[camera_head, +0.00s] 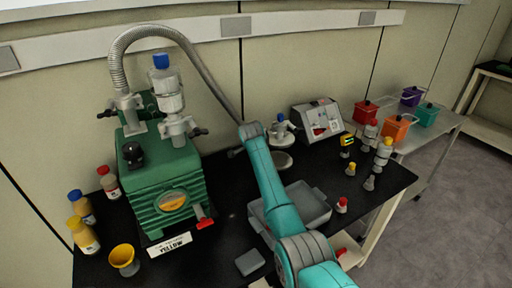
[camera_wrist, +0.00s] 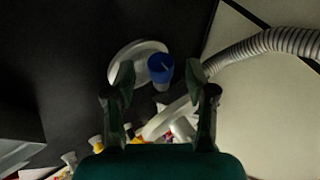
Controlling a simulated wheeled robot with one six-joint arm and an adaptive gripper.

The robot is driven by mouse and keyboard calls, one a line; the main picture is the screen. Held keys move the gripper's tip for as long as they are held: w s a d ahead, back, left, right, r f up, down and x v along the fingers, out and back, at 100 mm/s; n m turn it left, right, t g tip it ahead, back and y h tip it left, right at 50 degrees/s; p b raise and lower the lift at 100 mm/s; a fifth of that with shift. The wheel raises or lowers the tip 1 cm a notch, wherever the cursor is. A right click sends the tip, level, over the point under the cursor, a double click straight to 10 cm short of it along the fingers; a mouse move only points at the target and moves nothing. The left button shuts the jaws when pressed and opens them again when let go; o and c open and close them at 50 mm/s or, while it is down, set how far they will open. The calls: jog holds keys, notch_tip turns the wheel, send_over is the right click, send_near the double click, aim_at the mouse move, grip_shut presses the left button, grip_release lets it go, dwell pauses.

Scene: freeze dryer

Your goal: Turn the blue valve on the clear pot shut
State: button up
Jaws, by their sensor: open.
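The blue valve (camera_head: 280,117) sits on top of a pale, whitish fitting (camera_head: 284,132) behind my arm, at the back of the black bench. In the wrist view the blue valve (camera_wrist: 160,68) shows between the two fingertips of my gripper (camera_wrist: 160,78), with a gap on each side. The fingers are spread and hold nothing. A pale round piece (camera_wrist: 127,59) lies just left of the valve, and another pale part lies below it. The pot's clear body is hard to make out. In the head view my gripper's fingertips cannot be made out.
A green pump (camera_head: 165,185) with a second blue cap (camera_head: 160,62) and a ribbed hose (camera_head: 150,30) stands at left. A grey tray (camera_head: 315,204) lies beside my arm. A grey instrument box (camera_head: 316,120) stands right of the valve. Small bottles stand at the bench's right.

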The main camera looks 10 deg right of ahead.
jog(key=v, duration=0.9)
